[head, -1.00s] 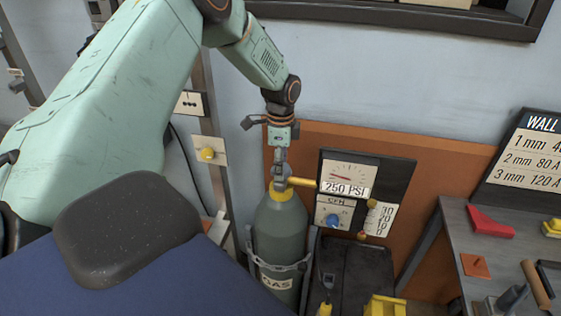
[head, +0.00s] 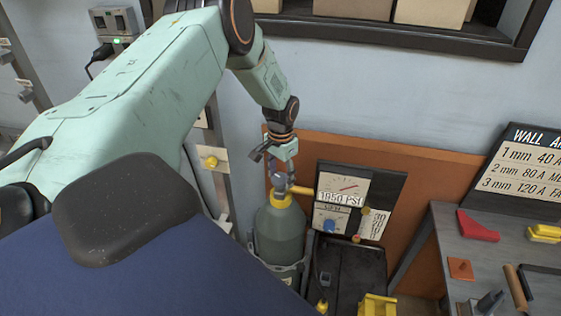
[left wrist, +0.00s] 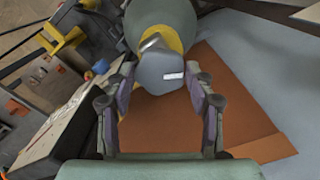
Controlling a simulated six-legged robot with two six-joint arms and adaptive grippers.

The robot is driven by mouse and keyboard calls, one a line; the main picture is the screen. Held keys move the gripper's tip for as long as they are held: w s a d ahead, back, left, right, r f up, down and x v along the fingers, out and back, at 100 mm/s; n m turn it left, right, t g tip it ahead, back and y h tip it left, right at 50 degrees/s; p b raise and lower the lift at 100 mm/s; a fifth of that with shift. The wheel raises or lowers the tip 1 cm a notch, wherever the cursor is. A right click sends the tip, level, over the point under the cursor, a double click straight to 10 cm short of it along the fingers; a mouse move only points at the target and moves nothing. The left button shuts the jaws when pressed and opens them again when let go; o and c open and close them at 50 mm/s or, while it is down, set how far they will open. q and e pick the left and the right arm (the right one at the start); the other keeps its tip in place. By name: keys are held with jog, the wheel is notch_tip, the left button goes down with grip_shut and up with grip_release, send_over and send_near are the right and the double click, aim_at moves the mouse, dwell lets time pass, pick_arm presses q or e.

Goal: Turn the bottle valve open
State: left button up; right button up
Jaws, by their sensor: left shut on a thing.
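The grey-green gas bottle (head: 280,234) stands upright in a holder against the wall. A yellow collar (head: 280,200) is at its neck, with a yellow pipe running right to the gauge panel. My left gripper (head: 279,180) is on top of the bottle, shut on the grey bottle valve. In the left wrist view the faceted grey valve (left wrist: 160,73) sits between the two fingers, with the yellow collar behind it. The gauge (head: 342,187) has its needle pointing up and right; its readout looks like 1850 PSI. My right gripper is not in view.
A blue knob (head: 329,226) is on the gauge panel. A grey bench (head: 480,253) with a red block (head: 477,226) and tools stands on the right. A yellow object (head: 378,305) is at the bottom. An orange board is behind the bottle.

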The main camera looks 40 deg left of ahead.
pick_arm(q)
jog(key=n, duration=0.1)
jog(key=n+p, duration=0.1)
jog(key=n, duration=0.1)
jog(key=shift+w+r+n+p, duration=0.2)
jog(key=shift+r+n+p, duration=0.05)
jog(key=shift+n+p, duration=0.15)
jog(key=n+p, duration=0.1)
jog(key=n, duration=0.2)
jog(key=shift+n+p, duration=0.3)
jog(key=shift+p, duration=0.05)
jog(key=n+p, duration=0.1)
jog(key=n, duration=0.2)
jog(key=shift+w+a+n, duration=0.1)
jog(key=shift+n, duration=0.2)
jog(key=n+p, duration=0.1)
jog(key=n, duration=0.2)
jog(key=shift+n+p, duration=0.3)
jog(key=shift+p, duration=0.1)
jog(key=shift+n, duration=0.9)
jog(key=n, duration=0.2)
jog(key=shift+n, duration=0.4)
jog(key=n, duration=0.4)
jog(key=shift+n, duration=0.7)
